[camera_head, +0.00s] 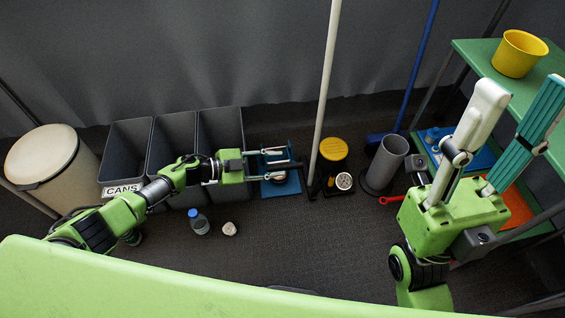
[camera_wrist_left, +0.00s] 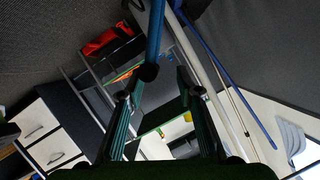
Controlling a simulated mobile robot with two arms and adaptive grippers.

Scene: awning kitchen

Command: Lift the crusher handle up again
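The can crusher (camera_head: 284,188) is a blue device on the floor, right of the grey bins in the head view. My left gripper (camera_head: 301,163) is over it with its fingers apart, hiding part of it. In the left wrist view, a blue bar with a black round end, seemingly the crusher handle (camera_wrist_left: 155,38), comes down from the top. Its end lies in line with the gap between the open left fingers (camera_wrist_left: 158,95); I see no finger touching it. My right gripper (camera_head: 519,90) is raised at the right, fingers apart and empty.
Grey bins (camera_head: 124,140), one labelled CANS, stand left of the crusher. A bottle (camera_head: 199,223) and a small pale object (camera_head: 229,228) lie in front. A white pole (camera_head: 325,80), a yellow-topped black item (camera_head: 333,148) and a grey tube (camera_head: 388,160) stand close on the right.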

